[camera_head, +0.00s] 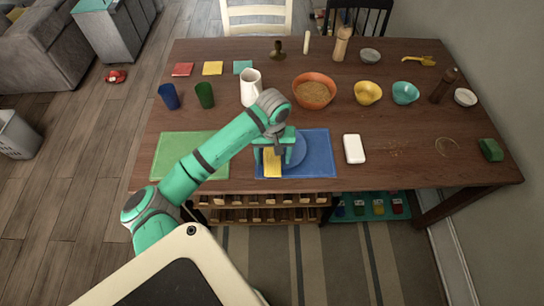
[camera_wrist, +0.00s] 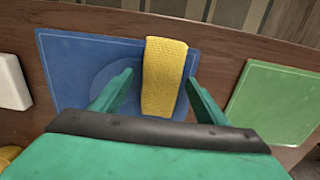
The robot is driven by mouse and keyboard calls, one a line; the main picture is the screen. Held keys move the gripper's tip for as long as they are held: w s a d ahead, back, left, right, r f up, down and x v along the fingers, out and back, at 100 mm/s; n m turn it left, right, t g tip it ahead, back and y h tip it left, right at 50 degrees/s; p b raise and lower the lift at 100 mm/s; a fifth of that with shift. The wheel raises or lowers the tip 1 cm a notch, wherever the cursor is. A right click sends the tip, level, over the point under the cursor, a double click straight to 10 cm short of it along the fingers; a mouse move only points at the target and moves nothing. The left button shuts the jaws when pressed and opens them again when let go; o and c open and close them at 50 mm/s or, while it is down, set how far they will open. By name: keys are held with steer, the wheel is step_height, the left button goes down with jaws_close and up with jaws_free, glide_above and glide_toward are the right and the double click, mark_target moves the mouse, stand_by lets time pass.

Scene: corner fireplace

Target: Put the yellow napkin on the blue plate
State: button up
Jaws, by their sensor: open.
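The yellow napkin (camera_head: 272,165) lies as a long folded strip on the left part of the blue placemat (camera_head: 318,165). In the wrist view the napkin (camera_wrist: 164,62) runs beside the round blue plate (camera_wrist: 112,72); I cannot tell whether it overlaps the plate's rim. The plate (camera_head: 298,150) lies on the same mat and is partly hidden by my arm in the head view. My gripper (camera_wrist: 160,79) is open, with one finger on each side of the napkin, and holds nothing. In the head view my gripper (camera_head: 272,150) hangs over the napkin and covers its far end.
A green placemat (camera_head: 188,155) lies to the left and a white block (camera_head: 354,149) to the right. A white pitcher (camera_head: 250,90), an orange bowl (camera_head: 314,92) and a yellow bowl (camera_head: 368,93) stand behind. The table's front edge is close to the napkin.

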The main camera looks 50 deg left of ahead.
mark_target(273, 158)
steer(key=shift+r, duration=0.1)
step_height(273, 158, up, 12)
stand_by(0.5)
stand_by(0.5)
